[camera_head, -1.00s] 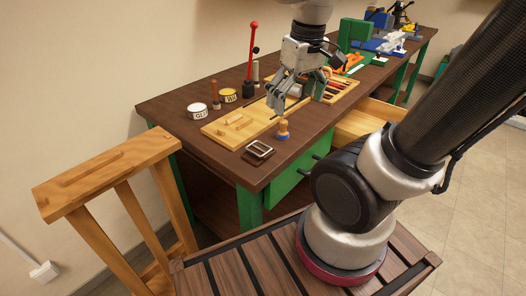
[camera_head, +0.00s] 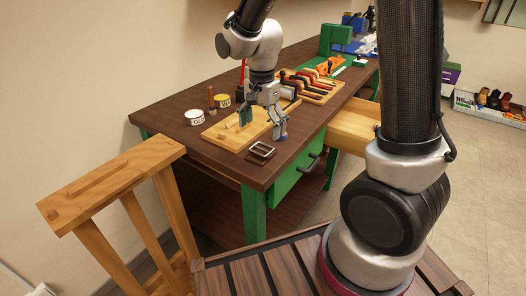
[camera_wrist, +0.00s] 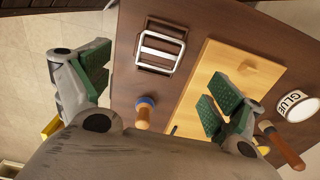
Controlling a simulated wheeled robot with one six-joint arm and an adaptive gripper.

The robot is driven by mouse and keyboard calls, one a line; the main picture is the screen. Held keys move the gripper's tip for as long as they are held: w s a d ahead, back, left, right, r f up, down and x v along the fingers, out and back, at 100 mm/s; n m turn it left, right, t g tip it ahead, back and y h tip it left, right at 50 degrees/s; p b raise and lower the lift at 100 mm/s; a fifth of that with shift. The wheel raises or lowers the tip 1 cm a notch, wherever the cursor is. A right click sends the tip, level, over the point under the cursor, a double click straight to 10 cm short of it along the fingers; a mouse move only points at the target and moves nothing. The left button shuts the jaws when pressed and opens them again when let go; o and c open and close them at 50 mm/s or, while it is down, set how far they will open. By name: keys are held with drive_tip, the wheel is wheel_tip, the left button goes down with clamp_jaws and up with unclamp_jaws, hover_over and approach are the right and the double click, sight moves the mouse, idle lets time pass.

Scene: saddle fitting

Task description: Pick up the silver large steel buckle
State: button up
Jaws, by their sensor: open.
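In the wrist view the buckle (camera_wrist: 174,42) is a bright rectangular frame with a crossbar, above and between the fingers in the picture. My gripper (camera_head: 264,123) is open and empty, above the bench just behind the buckle and apart from it. In the wrist view my gripper (camera_wrist: 155,85) shows two green pads spread wide. No part of the buckle is between the pads.
A wooden-handled tool with a blue collar (camera_wrist: 145,110) stands nearby. A light wooden board (camera_wrist: 205,62) and a glue tin (camera_wrist: 297,106) are to the right. An open drawer (camera_head: 352,127) juts from the bench.

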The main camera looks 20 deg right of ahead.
sight(263, 147)
wheel_tip(263, 147, down, 6)
drive_tip(key=shift+f, duration=0.2)
drive_tip(key=shift+s, duration=0.1)
drive_tip(key=c, duration=1.1)
